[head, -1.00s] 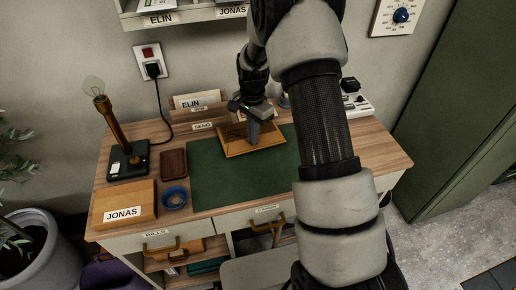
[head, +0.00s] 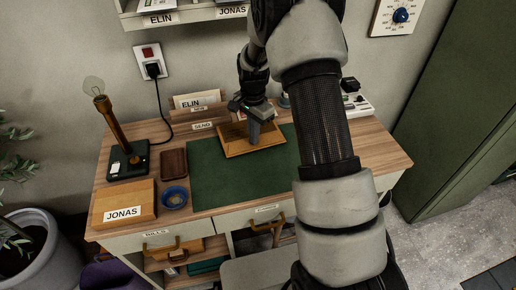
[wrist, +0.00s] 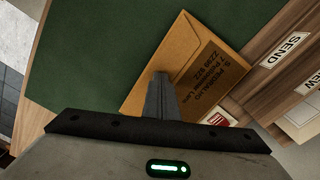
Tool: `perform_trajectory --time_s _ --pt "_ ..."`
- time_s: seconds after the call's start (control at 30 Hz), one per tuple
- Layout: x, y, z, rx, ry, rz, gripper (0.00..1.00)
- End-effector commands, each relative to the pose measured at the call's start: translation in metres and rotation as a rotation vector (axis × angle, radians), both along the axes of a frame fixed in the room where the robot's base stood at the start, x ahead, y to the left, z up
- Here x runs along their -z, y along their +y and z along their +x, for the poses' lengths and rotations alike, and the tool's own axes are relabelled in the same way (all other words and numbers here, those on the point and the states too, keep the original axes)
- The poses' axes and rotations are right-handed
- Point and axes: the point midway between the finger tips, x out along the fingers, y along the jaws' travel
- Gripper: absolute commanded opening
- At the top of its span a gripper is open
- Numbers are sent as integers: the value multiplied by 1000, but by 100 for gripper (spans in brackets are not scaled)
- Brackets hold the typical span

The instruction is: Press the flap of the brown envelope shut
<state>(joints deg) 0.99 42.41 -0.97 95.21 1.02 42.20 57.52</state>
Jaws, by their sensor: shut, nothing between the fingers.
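The brown envelope (head: 235,145) lies on the green desk mat (head: 225,180), near its back edge. In the wrist view the envelope (wrist: 190,52) shows printed dark lettering and a red-and-white label, with flap creases toward its upper part. The flap looks close to flat, but I cannot tell whether it is sealed. My gripper (head: 254,143) points down over the middle of the envelope. Its fingers (wrist: 161,78) are together and empty, with the tips at or just above the paper. They and the gripper body hide part of the envelope.
A lamp (head: 118,125) with a bare bulb, a wooden box labelled JONAS (head: 123,204), a blue dish (head: 174,197) and a brown tray (head: 173,162) stand left of the mat. Labelled letter slots (head: 198,102) stand behind. The front of the mat is clear.

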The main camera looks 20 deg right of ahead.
Motion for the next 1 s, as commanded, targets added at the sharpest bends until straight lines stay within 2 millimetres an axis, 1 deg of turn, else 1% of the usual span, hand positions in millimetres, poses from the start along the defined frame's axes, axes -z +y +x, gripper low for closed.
perform_trajectory --time_s 0.03,0.17,0.8,0.9,1.0 --pt "2 -3 -4 3 12 -3 0" --pt "-7 -3 -4 2 11 -4 0" --pt "-61 -1 -1 1 3 -1 0" --pt "-68 0 -1 1 3 -1 0" --pt "-70 0 -1 1 3 -1 0"
